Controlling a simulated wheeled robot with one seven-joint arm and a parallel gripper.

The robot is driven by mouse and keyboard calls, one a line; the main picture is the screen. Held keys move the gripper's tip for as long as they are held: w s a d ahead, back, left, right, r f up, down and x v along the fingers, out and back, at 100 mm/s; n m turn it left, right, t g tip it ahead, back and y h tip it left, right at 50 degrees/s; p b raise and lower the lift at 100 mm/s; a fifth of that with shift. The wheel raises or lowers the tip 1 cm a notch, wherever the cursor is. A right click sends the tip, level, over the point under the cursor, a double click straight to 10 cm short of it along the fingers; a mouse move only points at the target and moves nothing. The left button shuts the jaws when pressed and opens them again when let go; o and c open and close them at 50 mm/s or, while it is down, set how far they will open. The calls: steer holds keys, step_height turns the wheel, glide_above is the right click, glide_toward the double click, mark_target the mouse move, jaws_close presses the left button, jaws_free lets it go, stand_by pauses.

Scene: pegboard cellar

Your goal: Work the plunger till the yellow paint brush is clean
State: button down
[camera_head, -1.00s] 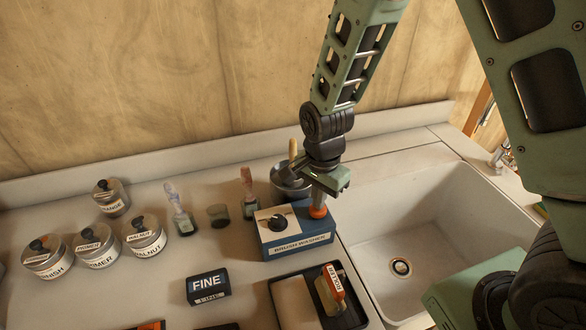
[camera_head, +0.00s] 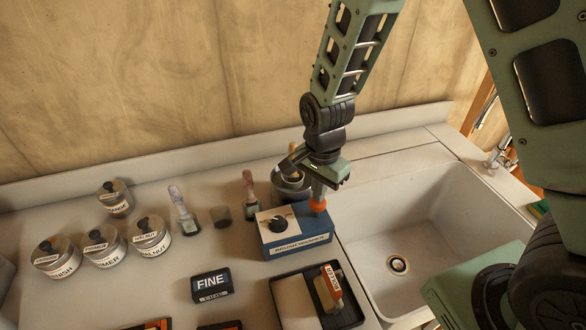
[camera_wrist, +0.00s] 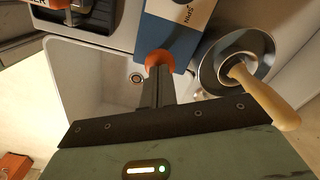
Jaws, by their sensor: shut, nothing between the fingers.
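A metal pot (camera_head: 291,188) stands behind the washer. A yellowish wooden handle (camera_wrist: 262,96) leans out of it in the wrist view; its bristles are hidden.
The sink (camera_head: 410,215) lies to the right. Two upright brushes (camera_head: 183,214) (camera_head: 249,192), a small cup (camera_head: 221,216), lidded tins (camera_head: 103,248) and a FINE block (camera_head: 211,285) stand to the left.

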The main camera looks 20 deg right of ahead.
stand_by(0.6)
steer(key=shift+f+b, duration=1.25)
steer(key=shift+f, duration=0.6)
steer(key=shift+r+p, duration=1.75)
steer(key=shift+r, duration=0.15)
step_height(320, 180, up, 6)
steer(key=p, duration=0.5)
steer(key=shift+p, duration=0.3)
